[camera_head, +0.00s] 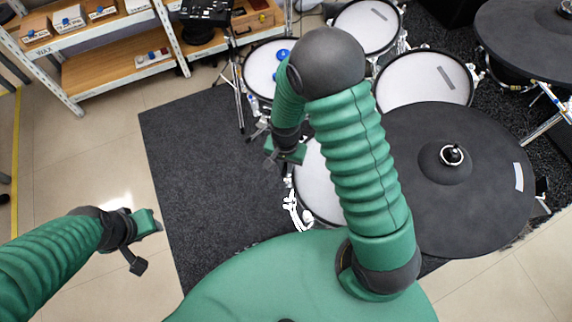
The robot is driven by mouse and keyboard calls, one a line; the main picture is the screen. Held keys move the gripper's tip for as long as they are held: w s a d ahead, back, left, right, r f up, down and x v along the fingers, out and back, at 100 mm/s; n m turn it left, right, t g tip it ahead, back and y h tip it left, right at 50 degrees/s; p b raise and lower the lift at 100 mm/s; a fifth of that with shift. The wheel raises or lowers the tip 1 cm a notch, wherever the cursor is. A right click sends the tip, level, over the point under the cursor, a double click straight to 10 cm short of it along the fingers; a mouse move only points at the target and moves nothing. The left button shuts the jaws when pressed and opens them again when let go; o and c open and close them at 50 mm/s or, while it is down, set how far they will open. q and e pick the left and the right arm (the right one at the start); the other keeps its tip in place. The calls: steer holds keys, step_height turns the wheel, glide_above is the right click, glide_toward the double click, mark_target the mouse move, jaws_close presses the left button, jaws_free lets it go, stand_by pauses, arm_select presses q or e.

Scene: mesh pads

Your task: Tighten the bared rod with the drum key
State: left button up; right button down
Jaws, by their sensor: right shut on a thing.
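My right gripper (278,160) hangs below my bent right arm at the left rim of the nearest mesh drum pad (313,188). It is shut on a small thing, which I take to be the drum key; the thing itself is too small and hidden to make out. A white lug or bracket (293,212) shows on that drum's left side, just below the gripper. I cannot pick out the bared rod. My arm covers much of this pad. My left gripper (150,243) is low at the left, over the floor, away from the drums; its jaws are unclear.
A large dark cymbal pad (425,215) lies right of my arm, with another (540,35) at the upper right. More mesh pads (425,82) stand behind. A wooden shelf (125,65) is at the upper left. The dark mat (195,150) is clear on its left side.

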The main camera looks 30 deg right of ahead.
stand_by(0.4)
steer(key=m+p, duration=0.1)
steer(key=m, duration=0.1)
steer(key=r+m+p, duration=0.1)
steer(key=m+p, duration=0.1)
steer(key=shift+m+p, duration=0.3)
steer(key=shift+m, duration=0.1)
steer(key=m+p, duration=0.3)
steer(key=m, duration=0.3)
steer(key=shift+w, duration=0.1)
steer(key=shift+w+f+m, duration=0.1)
steer(key=shift+f+m, duration=0.35)
steer(key=shift+m, duration=0.15)
steer(key=shift+n, duration=0.8)
step_height(320, 180, up, 3)
steer(key=p, duration=0.3)
steer(key=shift+d, duration=0.1)
